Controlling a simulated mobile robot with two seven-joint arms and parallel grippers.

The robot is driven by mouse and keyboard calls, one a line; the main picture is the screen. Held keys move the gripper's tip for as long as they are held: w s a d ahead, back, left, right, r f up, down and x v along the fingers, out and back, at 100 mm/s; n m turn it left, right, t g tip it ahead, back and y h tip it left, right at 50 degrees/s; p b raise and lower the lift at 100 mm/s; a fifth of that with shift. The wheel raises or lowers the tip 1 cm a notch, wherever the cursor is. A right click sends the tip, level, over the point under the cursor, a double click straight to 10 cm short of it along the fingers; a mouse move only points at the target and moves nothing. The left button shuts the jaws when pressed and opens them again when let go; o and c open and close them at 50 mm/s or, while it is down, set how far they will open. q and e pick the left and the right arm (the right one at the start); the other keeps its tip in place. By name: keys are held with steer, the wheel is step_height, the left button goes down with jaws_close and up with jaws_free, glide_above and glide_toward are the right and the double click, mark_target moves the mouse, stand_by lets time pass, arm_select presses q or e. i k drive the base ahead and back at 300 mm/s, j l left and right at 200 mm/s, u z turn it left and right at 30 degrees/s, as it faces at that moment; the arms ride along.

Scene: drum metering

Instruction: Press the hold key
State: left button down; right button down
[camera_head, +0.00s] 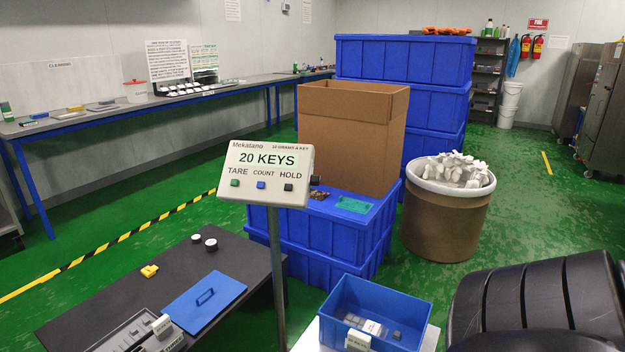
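The white indicator head (268,173) stands on a grey post in the middle of the view, and its display reads "20 KEYS". Under the display are a green TARE key (235,183), a blue COUNT key (261,185) and the black HOLD key (289,187). The hold key is at the right end of the row, with nothing touching it. A small black part sticks out at the head's right edge. Large dark rounded parts of my own arm fill the lower right corner. Neither of my grippers shows.
A dark bench (110,310) with a blue lid (203,302) is at lower left. Behind are blue crates (325,240), a brown carton (350,130) and a drum (445,220) of white pieces.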

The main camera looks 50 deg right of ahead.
mark_target(287, 186)
steer(key=i+z, duration=0.2)
steer(key=z, duration=0.25)
steer(key=i+z, duration=0.2)
steer(key=z, duration=0.25)
steer(key=i+z, duration=0.2)
steer(key=z, duration=0.25)
steer(key=i+l+z, duration=0.1)
steer(key=z, duration=0.3)
steer(key=i+z, duration=0.2)
steer(key=z, duration=0.2)
steer(key=i+z, duration=0.2)
steer(key=z, duration=0.15)
